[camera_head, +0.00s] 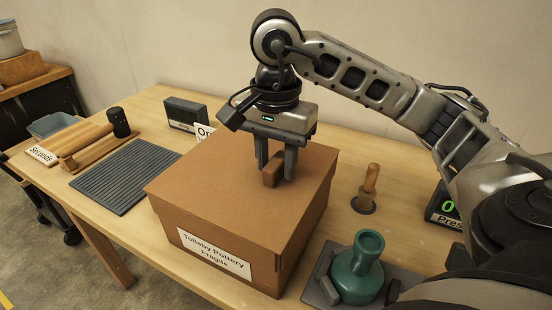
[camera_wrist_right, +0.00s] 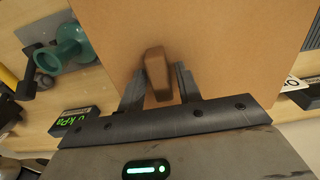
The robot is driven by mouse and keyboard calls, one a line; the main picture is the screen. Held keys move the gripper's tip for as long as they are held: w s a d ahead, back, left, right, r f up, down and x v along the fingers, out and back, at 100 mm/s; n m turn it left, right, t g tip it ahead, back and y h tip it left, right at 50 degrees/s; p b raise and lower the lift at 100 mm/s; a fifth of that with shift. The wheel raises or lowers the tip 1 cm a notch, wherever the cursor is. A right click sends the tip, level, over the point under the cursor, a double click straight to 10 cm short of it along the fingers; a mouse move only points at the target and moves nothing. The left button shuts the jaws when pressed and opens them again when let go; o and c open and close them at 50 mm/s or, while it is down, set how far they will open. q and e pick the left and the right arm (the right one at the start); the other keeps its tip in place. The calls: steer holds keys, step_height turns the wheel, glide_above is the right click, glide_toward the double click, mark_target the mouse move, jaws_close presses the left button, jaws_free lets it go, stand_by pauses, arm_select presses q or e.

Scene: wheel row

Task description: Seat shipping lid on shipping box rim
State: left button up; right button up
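The shipping box (camera_head: 213,255) stands on the workbench with a label reading "Tollaby Pottery Fragile" on its front. The brown shipping lid (camera_head: 225,165) lies over its top, roughly lined up with the walls; I cannot tell whether it is fully down on the rim. The lid also fills the top of the right wrist view (camera_wrist_right: 225,45). My right gripper (camera_head: 276,172) is over the lid, its two fingers on either side of the block handle (camera_head: 271,175). The handle shows between the fingers in the right wrist view (camera_wrist_right: 158,75); firm contact on both sides is unclear. My left gripper is out of view.
A green vase (camera_head: 357,272) sits on a grey tray at the front right. A wooden-handled tool (camera_head: 368,190) and a green-digit display (camera_head: 446,208) stand right of the box. A ribbed grey mat (camera_head: 125,177) and a roller (camera_head: 88,139) lie to the left.

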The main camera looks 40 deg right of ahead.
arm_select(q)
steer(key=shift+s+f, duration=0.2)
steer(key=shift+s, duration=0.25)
arm_select(e)
steer(key=shift+r, duration=0.25)
arm_select(q)
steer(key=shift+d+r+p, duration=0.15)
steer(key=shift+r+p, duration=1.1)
steer(key=shift+p, duration=0.1)
arm_select(e)
steer(key=shift+r, duration=1.5)
steer(key=o, duration=0.5)
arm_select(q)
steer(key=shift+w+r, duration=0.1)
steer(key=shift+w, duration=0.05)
arm_select(e)
steer(key=shift+o, duration=0.4)
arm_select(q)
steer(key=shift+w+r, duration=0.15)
arm_select(e)
steer(key=o, duration=0.8)
steer(key=shift+o, duration=0.4)
